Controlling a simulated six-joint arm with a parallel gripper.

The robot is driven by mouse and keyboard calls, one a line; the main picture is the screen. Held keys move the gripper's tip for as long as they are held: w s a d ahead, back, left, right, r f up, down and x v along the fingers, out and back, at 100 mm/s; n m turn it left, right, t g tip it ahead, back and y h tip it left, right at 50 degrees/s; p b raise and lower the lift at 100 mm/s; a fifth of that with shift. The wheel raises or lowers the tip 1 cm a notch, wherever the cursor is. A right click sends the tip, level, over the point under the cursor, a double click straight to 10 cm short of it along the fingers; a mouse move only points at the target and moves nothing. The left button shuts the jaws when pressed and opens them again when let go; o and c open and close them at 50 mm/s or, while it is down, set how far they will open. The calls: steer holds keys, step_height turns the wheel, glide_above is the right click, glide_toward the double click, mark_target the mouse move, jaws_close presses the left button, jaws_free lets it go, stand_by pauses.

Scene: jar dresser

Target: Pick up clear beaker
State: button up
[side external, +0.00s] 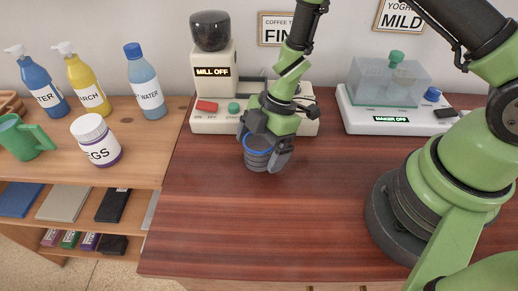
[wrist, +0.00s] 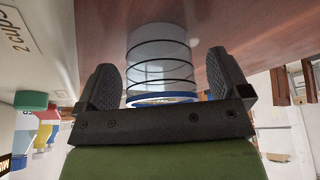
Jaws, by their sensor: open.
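The clear beaker (side external: 258,160) stands upright on the red-brown wooden top, in front of the mill. It has a blue rim and dark rings around its wall. My gripper (side external: 265,148) is over it from above, with its fingers on either side of the beaker's upper part. In the wrist view, the beaker (wrist: 160,50) lies between the two open fingers (wrist: 162,78), with a visible gap on each side. The blue rim is close to the gripper's palm, which hides part of it.
The mill (side external: 213,75) stands close behind the beaker. The maker (side external: 390,95) is at the back right. A lighter wooden shelf (side external: 135,168) at left holds several bottles, an egg jar (side external: 97,140) and a green mug (side external: 22,138). The front of the red-brown top is clear.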

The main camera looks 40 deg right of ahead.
steer(key=c, duration=1)
steer(key=shift+r, duration=0.1)
